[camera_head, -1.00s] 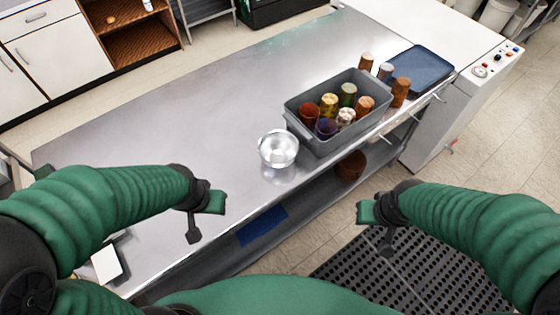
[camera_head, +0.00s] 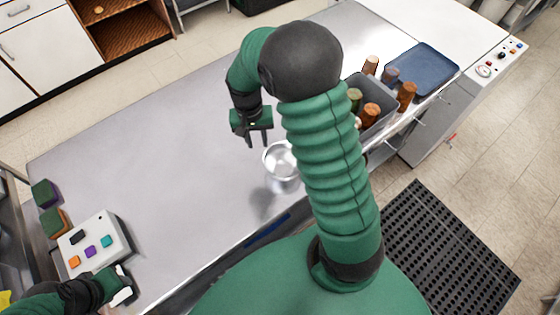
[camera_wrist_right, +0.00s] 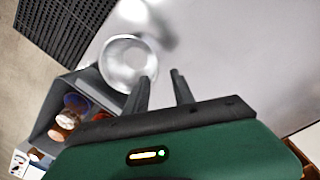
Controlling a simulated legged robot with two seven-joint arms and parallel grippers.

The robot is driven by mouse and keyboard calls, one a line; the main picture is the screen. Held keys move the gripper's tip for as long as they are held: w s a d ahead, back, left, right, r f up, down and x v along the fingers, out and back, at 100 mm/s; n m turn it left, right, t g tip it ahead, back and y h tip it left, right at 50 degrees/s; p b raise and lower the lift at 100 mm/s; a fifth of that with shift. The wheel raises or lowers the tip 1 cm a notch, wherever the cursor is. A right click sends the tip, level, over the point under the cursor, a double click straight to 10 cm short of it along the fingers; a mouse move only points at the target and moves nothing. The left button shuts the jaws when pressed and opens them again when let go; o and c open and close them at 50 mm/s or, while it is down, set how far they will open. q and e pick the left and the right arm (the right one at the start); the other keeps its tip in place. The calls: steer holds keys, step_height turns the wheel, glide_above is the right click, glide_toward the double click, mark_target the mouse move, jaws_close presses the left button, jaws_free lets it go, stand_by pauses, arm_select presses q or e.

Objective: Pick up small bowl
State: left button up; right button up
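The small bowl (camera_head: 282,158) is shiny silver metal and sits upright on the steel counter, its right side close to my right forearm in the head view. It shows whole-rimmed in the right wrist view (camera_wrist_right: 128,62), just left of the fingertips. My right gripper (camera_head: 254,142) is open and empty, pointing down, left of and beyond the bowl. Its two fingers stand apart in the right wrist view (camera_wrist_right: 163,76). My left gripper (camera_head: 124,290) is at the lower left beside a white button box; its finger opening is unclear.
A grey bin (camera_head: 374,92) with several cups stands right of the bowl, partly hidden by my right arm. A blue tray (camera_head: 422,68) lies beyond it. The white box (camera_head: 92,238) with coloured buttons is at left. The steel counter (camera_head: 165,140) between is clear.

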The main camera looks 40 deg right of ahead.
mark_target(264, 161)
steer(key=f, duration=0.4)
steer(key=s+f, duration=0.1)
steer(key=f, duration=0.1)
steer(key=shift+d+f+p, duration=0.35)
steer(key=shift+f, duration=0.05)
steer(key=f, duration=0.1)
steer(key=f+p, duration=0.1)
steer(key=f, duration=0.2)
steer(key=shift+s+a+f+p, duration=0.15)
steer(key=shift+s+f+p, duration=0.2)
steer(key=shift+p, duration=0.05)
steer(key=shift+f, duration=0.25)
steer(key=shift+d+f, duration=0.1)
steer(key=shift+d, duration=0.3)
steer(key=shift+c, duration=1.1)
jaws_close()
steer(key=shift+a, duration=0.2)
